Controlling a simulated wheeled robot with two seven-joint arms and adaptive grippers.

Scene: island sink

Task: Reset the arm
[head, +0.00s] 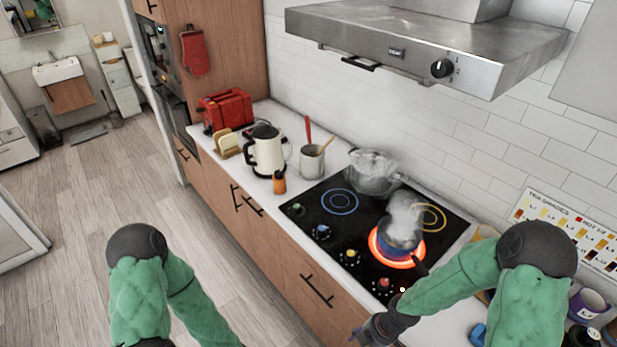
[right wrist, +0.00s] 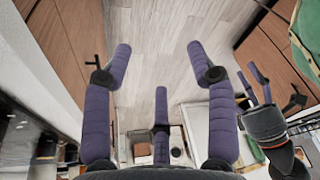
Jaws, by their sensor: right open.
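My right gripper (head: 374,332) is at the bottom of the head view, beside the front edge of the counter near the stove knobs. In the right wrist view its purple padded fingers (right wrist: 158,50) are spread wide with nothing between them; wooden floor shows beyond. My left arm (head: 140,290) hangs over the floor at the lower left of the head view, its gripper out of that picture. What looks like my left gripper (right wrist: 253,82) shows at the right of the right wrist view, small and partly overlapped, so its opening is unclear.
A blue pot (head: 399,238) steams on a glowing red burner of the black cooktop (head: 320,225), close to my right forearm. A glass pot (head: 373,172) stands behind. A kettle (head: 267,152), red toaster (head: 226,108) and utensil cup (head: 312,162) stand further left. Floor at left is clear.

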